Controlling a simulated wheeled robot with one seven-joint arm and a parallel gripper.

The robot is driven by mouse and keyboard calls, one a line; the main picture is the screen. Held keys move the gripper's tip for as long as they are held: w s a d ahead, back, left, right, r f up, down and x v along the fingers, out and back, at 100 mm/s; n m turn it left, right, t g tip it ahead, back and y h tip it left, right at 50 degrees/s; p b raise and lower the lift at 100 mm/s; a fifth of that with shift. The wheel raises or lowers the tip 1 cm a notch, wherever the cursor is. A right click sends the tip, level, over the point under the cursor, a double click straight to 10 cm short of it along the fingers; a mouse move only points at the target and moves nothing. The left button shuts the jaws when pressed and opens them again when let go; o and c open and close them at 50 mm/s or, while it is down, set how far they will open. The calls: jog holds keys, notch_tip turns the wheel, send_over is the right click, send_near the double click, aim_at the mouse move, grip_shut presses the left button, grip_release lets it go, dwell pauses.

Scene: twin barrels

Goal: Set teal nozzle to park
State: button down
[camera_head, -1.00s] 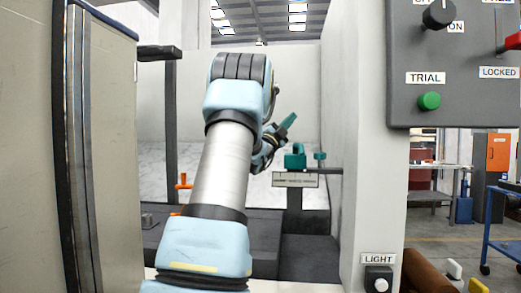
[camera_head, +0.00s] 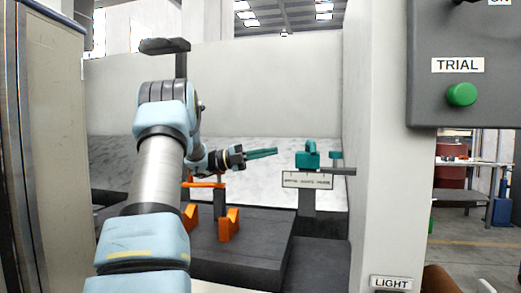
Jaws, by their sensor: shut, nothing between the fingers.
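The teal nozzle (camera_head: 307,159) is a small blocky teal part with an upright spout. It stands above a pale label plate (camera_head: 307,180) on a dark post; the plate's lettering is too small to read with certainty. A smaller teal piece (camera_head: 336,158) stands just right of it. My gripper (camera_head: 275,152) has teal fingers that lie together, shut and empty.
Orange cradles (camera_head: 229,225) stand on a dark block (camera_head: 245,250) below my gripper. A grey control panel (camera_head: 462,60) with a green TRIAL button (camera_head: 462,94) hangs at the right. A white pillar (camera_head: 385,150) and a left cabinet (camera_head: 58,150) flank the bay.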

aim_at(308, 144)
jog(key=p+x, duration=0.3)
jog(key=x, duration=0.5)
jog(key=shift+a+r, duration=0.1)
jog(key=shift+r, duration=0.05)
jog(key=shift+d+p, duration=0.3)
jog(key=shift+d, duration=0.35)
jog(key=shift+s+d+b, duration=0.15)
jog(key=shift+s+b, duration=0.05)
jog(key=shift+b, duration=0.35)
